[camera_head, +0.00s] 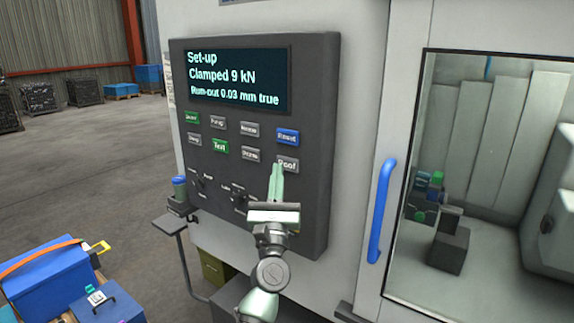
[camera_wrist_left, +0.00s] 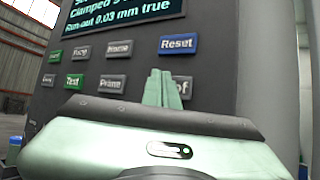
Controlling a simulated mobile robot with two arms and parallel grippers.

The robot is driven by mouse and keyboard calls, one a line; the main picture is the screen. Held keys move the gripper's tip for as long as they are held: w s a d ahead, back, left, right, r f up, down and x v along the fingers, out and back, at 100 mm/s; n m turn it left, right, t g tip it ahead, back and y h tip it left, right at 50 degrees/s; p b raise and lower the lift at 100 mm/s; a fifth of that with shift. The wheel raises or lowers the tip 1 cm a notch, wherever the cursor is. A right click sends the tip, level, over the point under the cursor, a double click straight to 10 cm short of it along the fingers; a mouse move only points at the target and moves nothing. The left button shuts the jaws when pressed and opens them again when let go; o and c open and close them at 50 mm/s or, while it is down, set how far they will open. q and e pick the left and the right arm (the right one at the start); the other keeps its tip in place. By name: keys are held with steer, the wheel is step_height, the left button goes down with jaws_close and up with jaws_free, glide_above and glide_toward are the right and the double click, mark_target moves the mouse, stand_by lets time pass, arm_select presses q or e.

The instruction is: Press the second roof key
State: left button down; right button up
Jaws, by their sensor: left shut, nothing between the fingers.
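The grey Roof key (camera_head: 290,166) sits at the right end of the lower key row on the dark control panel (camera_head: 318,110). Only one key that I can read as Roof shows. My left gripper (camera_head: 277,167) is shut and empty, its fingertips at the left edge of this key. In the left wrist view the fingers (camera_wrist_left: 158,88) cover the left part of the Roof key (camera_wrist_left: 184,88), leaving its last letters visible. I cannot tell whether the tips touch it. The panel screen (camera_head: 238,79) reads "Set-up, Clamped 9 kN, Run-out 0.03 mm true". My right gripper is not in view.
The blue Reset key (camera_head: 288,137) is just above Roof, and the grey Prime key (camera_head: 250,154) is to its left. The green Test key (camera_head: 220,147) is further left. Knobs lie below. A blue door handle (camera_head: 381,212) stands right of the panel.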

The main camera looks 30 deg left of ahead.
arm_select(q)
steer(key=s, duration=0.2)
steer(key=s+p, duration=0.1)
steer(key=s, duration=0.1)
steer(key=shift+s+a, duration=0.2)
steer(key=shift+s, duration=0.2)
stand_by(0.5)
